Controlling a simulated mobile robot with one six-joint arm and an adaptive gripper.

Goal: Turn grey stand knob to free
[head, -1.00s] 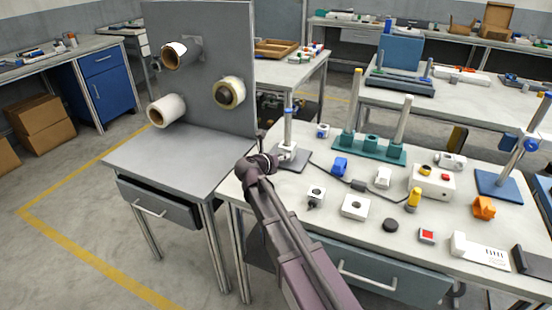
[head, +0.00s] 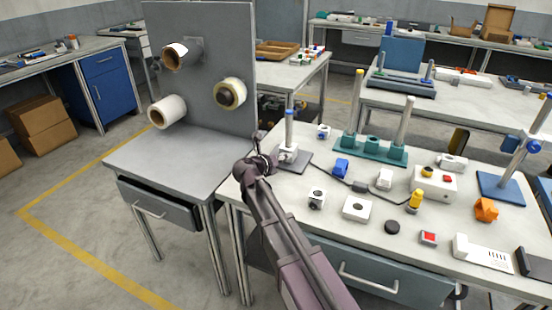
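The grey stand is a flat grey base (head: 300,166) with an upright metal pole (head: 289,122) at the back left of the right-hand workbench. A pale block (head: 289,152) is around the pole's foot; a separate knob is too small to make out. My gripper (head: 262,148) is just left of this block, at the bench's left edge, with my arm reaching up from below. A gap or contact with the stand cannot be told. The wrist partly hides the fingers, so their opening is unclear.
A teal stand (head: 370,152) with two poles and a blue stand (head: 500,187) stand on the bench (head: 275,200). Several small blocks, a dark cable (head: 336,178) and a white box (head: 433,184) lie between. A grey panel with film rolls (head: 205,95) stands left.

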